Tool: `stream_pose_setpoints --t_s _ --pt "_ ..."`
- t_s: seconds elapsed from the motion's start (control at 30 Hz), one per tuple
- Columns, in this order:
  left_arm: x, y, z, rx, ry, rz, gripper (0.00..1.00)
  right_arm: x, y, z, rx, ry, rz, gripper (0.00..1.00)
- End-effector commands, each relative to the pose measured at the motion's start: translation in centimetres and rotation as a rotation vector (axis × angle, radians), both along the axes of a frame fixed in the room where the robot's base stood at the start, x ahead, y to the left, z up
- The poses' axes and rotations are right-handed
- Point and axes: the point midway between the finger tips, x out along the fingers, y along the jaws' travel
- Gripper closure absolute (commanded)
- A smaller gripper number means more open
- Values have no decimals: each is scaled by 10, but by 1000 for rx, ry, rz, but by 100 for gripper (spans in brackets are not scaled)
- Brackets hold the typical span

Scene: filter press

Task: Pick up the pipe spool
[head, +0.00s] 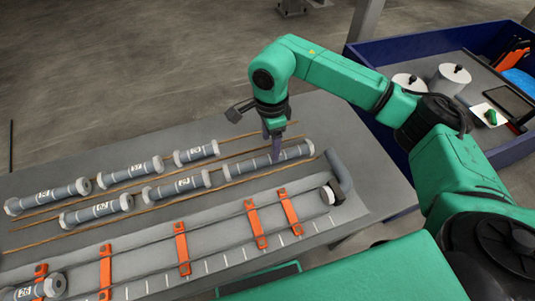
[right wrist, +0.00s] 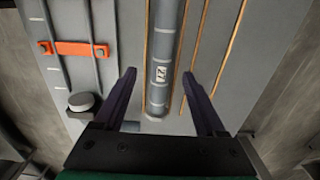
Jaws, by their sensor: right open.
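Several grey pipe spools with pale end flanges and white number labels lie in two rows on the grey table. The long pipe spool (head: 296,154) at the right end of the nearer row lies below my right gripper (head: 272,147). In the right wrist view, this spool (right wrist: 165,45) runs lengthwise between the two fingers of my right gripper (right wrist: 159,73), its label facing up. The jaws are open, with one finger on each side of the pipe. I cannot tell whether they touch it. My left gripper is out of view.
Thin brown rails (head: 150,205) run beside the spools. Nearer me is a rack with orange clamps (head: 256,224), another spool (head: 38,288) at its left end and a round-ended part (head: 327,194) at its right. A blue-walled bin (head: 408,45) stands at right.

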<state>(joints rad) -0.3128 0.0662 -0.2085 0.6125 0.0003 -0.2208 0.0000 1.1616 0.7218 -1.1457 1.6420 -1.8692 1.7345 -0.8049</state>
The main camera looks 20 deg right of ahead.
Motion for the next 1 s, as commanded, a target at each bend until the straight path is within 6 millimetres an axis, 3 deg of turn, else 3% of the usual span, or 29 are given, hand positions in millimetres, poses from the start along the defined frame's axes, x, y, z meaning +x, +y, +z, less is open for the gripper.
stream_pose_setpoints --t_s 0.27,0.4,0.6,0.67,0.8,1.0 --pt "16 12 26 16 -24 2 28 -1 -3 -39 1 6 -1 27" --pt "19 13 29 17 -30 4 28 0 -2 -63 3 1 1 27" --pt "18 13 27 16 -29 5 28 1 -2 -66 4 -1 1 27" --pt "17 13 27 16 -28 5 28 1 -2 -66 4 -1 1 46" --pt "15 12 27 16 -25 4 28 1 -2 -66 4 -1 0 100" --pt "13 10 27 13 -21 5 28 1 -2 -66 4 -2 0 100"
